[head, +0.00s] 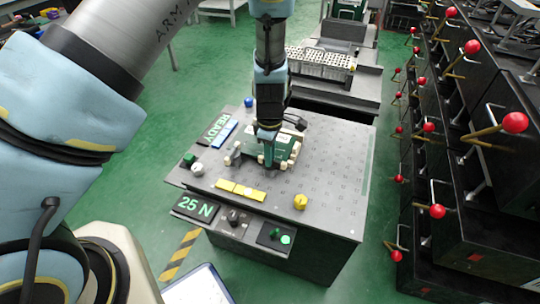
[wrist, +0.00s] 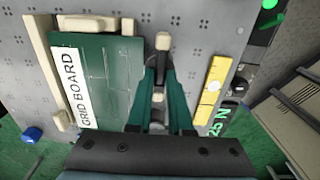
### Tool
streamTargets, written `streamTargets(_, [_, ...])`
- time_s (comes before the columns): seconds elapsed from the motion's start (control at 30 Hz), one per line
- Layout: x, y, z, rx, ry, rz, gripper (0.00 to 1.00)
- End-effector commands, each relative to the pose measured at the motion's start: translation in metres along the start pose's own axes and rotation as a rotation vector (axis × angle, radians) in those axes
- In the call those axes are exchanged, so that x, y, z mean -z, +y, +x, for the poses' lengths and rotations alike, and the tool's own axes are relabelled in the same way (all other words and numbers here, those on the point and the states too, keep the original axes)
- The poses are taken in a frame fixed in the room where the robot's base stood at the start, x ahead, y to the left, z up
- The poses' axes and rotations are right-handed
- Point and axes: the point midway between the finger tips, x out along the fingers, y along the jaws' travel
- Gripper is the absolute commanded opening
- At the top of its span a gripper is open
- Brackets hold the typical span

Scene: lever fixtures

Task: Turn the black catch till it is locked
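My gripper (head: 268,158) points straight down over the grey table beside the green board. In the wrist view my gripper (wrist: 158,68) has its two dark green fingers a small gap apart. A pale block (wrist: 158,97) and some dark grey parts show in that gap. I cannot tell whether the fingers touch them.
The grey table (head: 335,180) carries a yellow knob (head: 300,201), a yellow strip (head: 240,190), a grey knob (head: 197,169) and a blue knob (head: 249,102). A 25 N sign (head: 195,207) is at the front. Black cabinets with red-balled levers (head: 515,122) stand at right.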

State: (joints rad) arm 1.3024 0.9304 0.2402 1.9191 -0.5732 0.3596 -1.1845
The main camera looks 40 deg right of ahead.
Motion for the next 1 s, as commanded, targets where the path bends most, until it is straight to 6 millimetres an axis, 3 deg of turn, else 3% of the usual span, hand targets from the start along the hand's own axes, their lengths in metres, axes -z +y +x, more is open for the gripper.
streamTargets(0.13, [0.0,0.0,-0.0001,0.0,0.0,0.0,0.0])
streamTargets(0.67, [0.0,-0.0001,-0.0004,0.0,0.0,0.009,0.0])
streamTargets(1.0, [0.0004,-0.0002,-0.0014,0.001,0.0,0.16,0.0])
